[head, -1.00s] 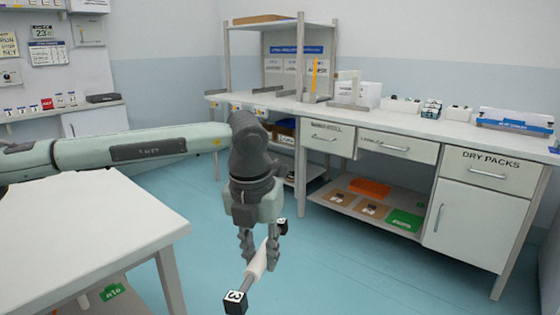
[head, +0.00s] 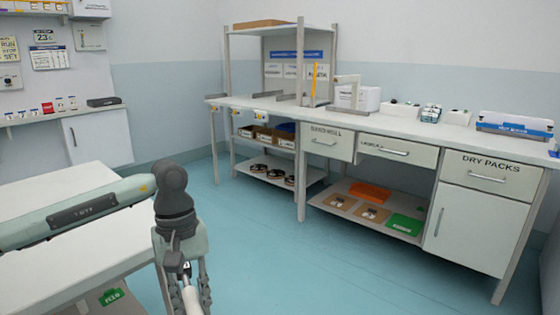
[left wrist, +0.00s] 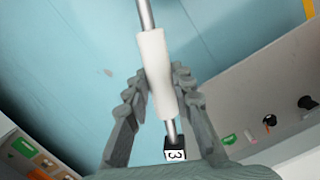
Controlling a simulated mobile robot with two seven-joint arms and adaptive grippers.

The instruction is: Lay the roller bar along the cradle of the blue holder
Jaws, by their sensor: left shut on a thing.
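My left gripper (head: 190,292) hangs low beside the white table in the head view, shut on the roller bar (head: 191,303). In the left wrist view the fingers (left wrist: 160,88) close around the bar's white sleeve (left wrist: 158,75). A metal rod shows at both ends of the sleeve. A black-and-white end block (left wrist: 175,154) marked 3 is on the near end; the far end runs out of the picture. I cannot make out the blue holder or its cradle for certain. My right gripper is not in view.
The white table (head: 60,188) is at the left. A long workbench (head: 400,125) runs along the back and right, with a shelf rack, drawers and a blue-and-white box (head: 515,123). Its lower shelf (head: 345,210) holds several flat items. The blue floor (head: 270,240) between is clear.

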